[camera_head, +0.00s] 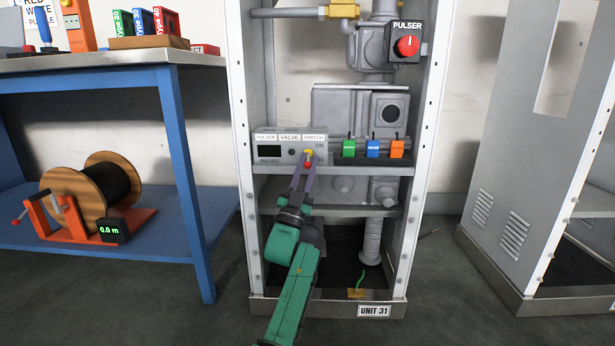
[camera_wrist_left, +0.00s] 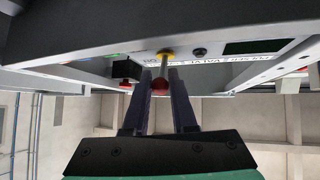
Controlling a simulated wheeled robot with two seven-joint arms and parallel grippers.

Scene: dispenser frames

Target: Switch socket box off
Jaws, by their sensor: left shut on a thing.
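The socket box (camera_head: 268,146) is a grey box on the frame's shelf, with PULSER, VALVE and SWITCH labels, a dark display and an ON mark at the right. Its switch has a yellow base (camera_head: 309,153) and a lever with a red tip (camera_head: 307,165), which shows below the base. My left gripper (camera_head: 303,172) reaches up from below and is shut on the switch lever. In the left wrist view, the fingers (camera_wrist_left: 162,90) stand on both sides of the red tip (camera_wrist_left: 159,85), with the yellow base (camera_wrist_left: 165,54) beyond. My right gripper is not in view.
Green (camera_head: 349,149), blue (camera_head: 373,149) and orange (camera_head: 397,149) sockets stand right of the box on the shelf. A PULSER panel with a red knob (camera_head: 408,46) is above. A blue workbench (camera_head: 180,140) with a cable reel (camera_head: 90,190) stands left, another cabinet (camera_head: 530,170) right.

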